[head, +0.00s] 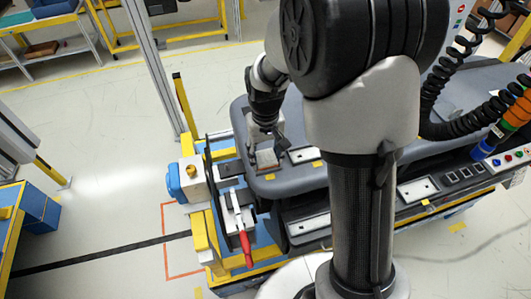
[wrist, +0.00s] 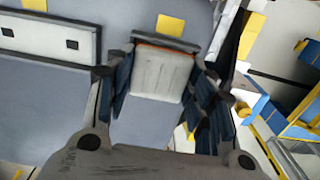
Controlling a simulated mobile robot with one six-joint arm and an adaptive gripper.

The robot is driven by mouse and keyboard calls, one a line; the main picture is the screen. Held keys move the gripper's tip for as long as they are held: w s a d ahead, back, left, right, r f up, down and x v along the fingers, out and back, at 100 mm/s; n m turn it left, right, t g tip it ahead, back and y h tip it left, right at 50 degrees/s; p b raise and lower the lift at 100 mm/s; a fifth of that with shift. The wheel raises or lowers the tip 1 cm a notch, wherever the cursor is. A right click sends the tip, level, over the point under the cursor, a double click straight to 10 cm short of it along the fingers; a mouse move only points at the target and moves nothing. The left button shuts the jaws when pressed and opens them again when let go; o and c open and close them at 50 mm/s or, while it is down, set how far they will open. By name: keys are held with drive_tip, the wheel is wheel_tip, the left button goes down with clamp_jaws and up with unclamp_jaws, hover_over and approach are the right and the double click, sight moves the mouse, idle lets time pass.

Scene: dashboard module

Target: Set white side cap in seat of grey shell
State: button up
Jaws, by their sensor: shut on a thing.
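The white side cap (wrist: 161,72) is a pale, ribbed, roughly square plate with an orange-brown edge along its top in the wrist view. My gripper (wrist: 160,85) is shut on it, with one dark blue finger pad at each side. In the head view the cap (head: 267,157) and my gripper (head: 265,143) are over the left end of the grey shell (head: 235,118). The seat under the cap is hidden. I cannot tell whether the cap touches the shell or hovers just above it.
A framed white panel (wrist: 40,42) lies left of the cap in the wrist view. Yellow tags (wrist: 170,25) mark the shell. A clamp with a red handle (head: 246,248) and a yellow frame (head: 201,232) stand at the shell's left end. Open floor (head: 110,150) lies further left.

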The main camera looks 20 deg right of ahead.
drive_tip(key=o, duration=1.1)
drive_tip(key=shift+o, duration=0.2)
wheel_tip(320, 180, up, 12)
drive_tip(key=s+f+t+b, duration=0.2)
drive_tip(key=s+f+b, duration=0.2)
drive_tip(key=s+b, duration=0.4)
drive_tip(key=s+f+t+b, duration=0.2)
drive_tip(key=s+f+b, duration=0.3)
drive_tip(key=s, duration=0.8)
drive_tip(key=b, duration=0.3)
drive_tip(key=shift+s+f+t, duration=0.2)
drive_tip(key=shift+f+t, duration=0.1)
